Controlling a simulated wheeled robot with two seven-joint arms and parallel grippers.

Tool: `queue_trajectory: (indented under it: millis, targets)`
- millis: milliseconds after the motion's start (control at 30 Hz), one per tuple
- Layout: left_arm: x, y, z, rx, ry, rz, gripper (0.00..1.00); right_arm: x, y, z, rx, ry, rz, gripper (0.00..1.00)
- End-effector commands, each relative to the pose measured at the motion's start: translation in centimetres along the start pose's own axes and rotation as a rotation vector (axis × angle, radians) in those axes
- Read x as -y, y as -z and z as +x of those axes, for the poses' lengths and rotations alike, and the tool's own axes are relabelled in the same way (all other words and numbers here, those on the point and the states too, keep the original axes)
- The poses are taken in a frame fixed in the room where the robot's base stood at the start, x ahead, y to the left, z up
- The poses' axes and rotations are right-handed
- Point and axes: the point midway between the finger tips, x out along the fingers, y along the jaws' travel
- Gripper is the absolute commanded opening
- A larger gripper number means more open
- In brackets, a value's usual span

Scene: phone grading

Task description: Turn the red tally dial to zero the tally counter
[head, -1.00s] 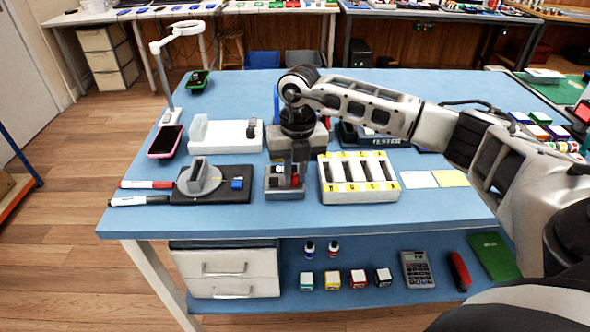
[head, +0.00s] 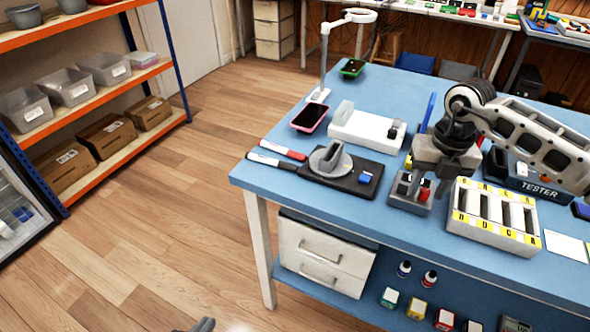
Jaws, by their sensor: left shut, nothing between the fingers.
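The tally counter (head: 405,198) is a small grey box near the front of the blue table, between the dark mat and the white slotted rack. A small red part (head: 424,194), probably the red dial, shows on its right side. My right gripper (head: 430,188) points down at the counter, its fingers partly hiding the top. I cannot tell whether the fingers touch the red part or how far apart they are. Only a dark tip of my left gripper (head: 204,325) shows at the bottom edge, shut and empty, over the floor and well away from the counter.
A dark mat (head: 325,184) with a grey cradle lies left of the counter. The white slotted rack (head: 492,229) stands close on the right. Behind are a white stand (head: 368,130) and a pink-edged phone (head: 309,117). Orange shelving (head: 115,80) stands at far left; floor between is clear.

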Motion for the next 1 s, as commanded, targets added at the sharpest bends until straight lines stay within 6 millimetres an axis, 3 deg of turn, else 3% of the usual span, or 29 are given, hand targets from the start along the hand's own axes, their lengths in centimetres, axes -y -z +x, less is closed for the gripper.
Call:
queue_trajectory:
  millis: [733, 1000]
  targets:
    - [0.3, -2.5, 1.7, -0.002, 0.0, 0.0, 0.0, 0.0, -0.1, 0.2, -0.051, 0.0, -1.13, 0.39]
    - [0.3, -2.3, 1.6, -0.001, 0.001, 0.0, 0.0, -0.2, -0.4, -5.8, -0.046, 0.0, -1.119, 0.39]
